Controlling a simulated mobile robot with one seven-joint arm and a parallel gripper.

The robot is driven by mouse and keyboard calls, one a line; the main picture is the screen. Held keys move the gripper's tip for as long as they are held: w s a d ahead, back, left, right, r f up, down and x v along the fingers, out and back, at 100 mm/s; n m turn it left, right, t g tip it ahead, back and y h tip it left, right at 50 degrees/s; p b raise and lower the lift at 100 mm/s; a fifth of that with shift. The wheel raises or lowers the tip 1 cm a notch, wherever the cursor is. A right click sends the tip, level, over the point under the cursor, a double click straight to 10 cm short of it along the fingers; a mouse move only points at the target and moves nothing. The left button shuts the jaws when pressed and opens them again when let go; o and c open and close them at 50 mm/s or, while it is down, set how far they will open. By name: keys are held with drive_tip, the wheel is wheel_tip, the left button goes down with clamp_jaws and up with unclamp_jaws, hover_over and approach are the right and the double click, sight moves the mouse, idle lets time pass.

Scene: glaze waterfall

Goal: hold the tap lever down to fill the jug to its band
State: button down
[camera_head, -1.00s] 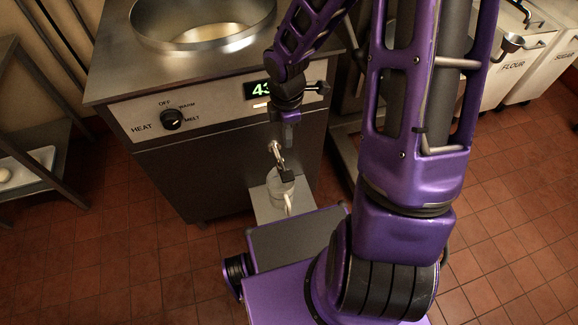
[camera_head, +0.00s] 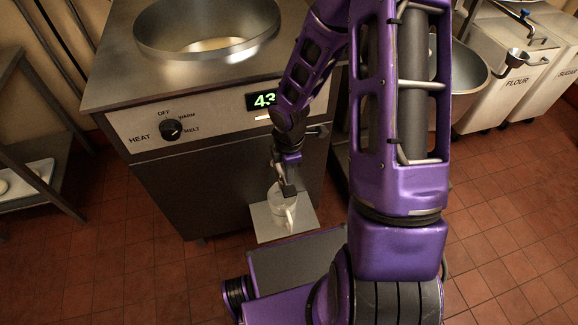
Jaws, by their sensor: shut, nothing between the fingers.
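The pale jug (camera_head: 279,212) stands upright with its handle toward me on a light square plate (camera_head: 267,232) at the foot of the steel heating cabinet. Its band and liquid level are too small and too covered to tell. Above it the silver tap (camera_head: 278,172) shows only in part. A dark block (camera_head: 289,189) hangs just above the jug; I cannot tell whether it is the lever's end or part of my fingers. My gripper (camera_head: 287,173) is shut and empty, pointing down at the tap and overlapping it in the picture. I cannot tell whether it touches the lever.
The steel cabinet (camera_head: 230,185) carries a round pan (camera_head: 150,45), a heat knob (camera_head: 171,128) and a green display (camera_head: 264,100). A shelf (camera_head: 25,185) stands at the left. Flour and sugar bins (camera_head: 500,85) stand at the right. Tiled floor is clear left of the plate.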

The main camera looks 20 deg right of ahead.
sight(290, 190)
drive_tip(key=shift+f+b, duration=0.55)
drive_tip(key=shift+f, duration=1.6)
drive_tip(key=shift+s+d, duration=0.1)
drive_tip(key=shift+d, duration=0.05)
